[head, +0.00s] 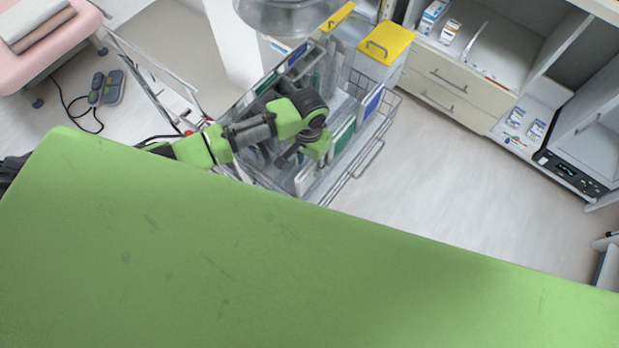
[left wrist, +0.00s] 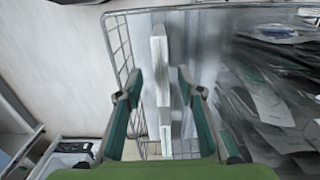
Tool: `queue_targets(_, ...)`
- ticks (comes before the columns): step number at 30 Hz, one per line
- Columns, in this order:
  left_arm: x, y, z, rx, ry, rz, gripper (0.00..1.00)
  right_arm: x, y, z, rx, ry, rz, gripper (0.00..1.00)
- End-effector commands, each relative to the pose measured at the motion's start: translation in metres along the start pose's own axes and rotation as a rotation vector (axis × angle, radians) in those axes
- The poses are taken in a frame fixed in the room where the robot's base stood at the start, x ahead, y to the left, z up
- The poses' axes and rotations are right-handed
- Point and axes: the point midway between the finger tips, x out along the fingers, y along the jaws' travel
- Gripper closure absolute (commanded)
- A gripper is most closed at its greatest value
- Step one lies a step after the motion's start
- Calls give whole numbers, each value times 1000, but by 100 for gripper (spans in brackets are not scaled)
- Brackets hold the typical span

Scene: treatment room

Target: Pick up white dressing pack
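The white dressing pack (left wrist: 159,85) stands on edge in the wire basket in the left wrist view, seen as a narrow white slab. In the head view a white pack (head: 305,180) shows at the near end of the basket, partly covered by my arm. My left gripper (head: 301,158) is over this end of the basket. In the left wrist view its two fingers (left wrist: 160,82) are open, one on each side of the pack, with a gap on both sides. My right gripper is in neither view.
The wire basket (head: 367,161) holds several other packs close by. Its wire side (left wrist: 119,42) runs left of the pack in the wrist view. Yellow-lidded boxes (head: 384,43) stand behind. A drawer cabinet (head: 450,82) is at the right, with clear floor (head: 430,185) before it.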

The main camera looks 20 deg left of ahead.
Motion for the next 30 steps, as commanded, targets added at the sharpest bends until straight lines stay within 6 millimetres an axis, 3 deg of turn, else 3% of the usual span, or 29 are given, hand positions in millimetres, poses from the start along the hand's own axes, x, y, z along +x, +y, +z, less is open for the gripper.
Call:
queue_targets(3,16,0,0,0,-1,-1,65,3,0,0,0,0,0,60)
queue_targets(10,31,0,-1,0,-1,0,65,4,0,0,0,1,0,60)
queue_targets(18,66,-1,-5,0,-1,0,65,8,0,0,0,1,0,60)
queue_targets(28,74,-2,-5,1,1,0,65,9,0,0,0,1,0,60)
queue_targets(29,74,-2,-5,1,1,0,68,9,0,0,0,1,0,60)
queue_targets(30,74,-2,-5,1,1,0,78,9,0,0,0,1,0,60)
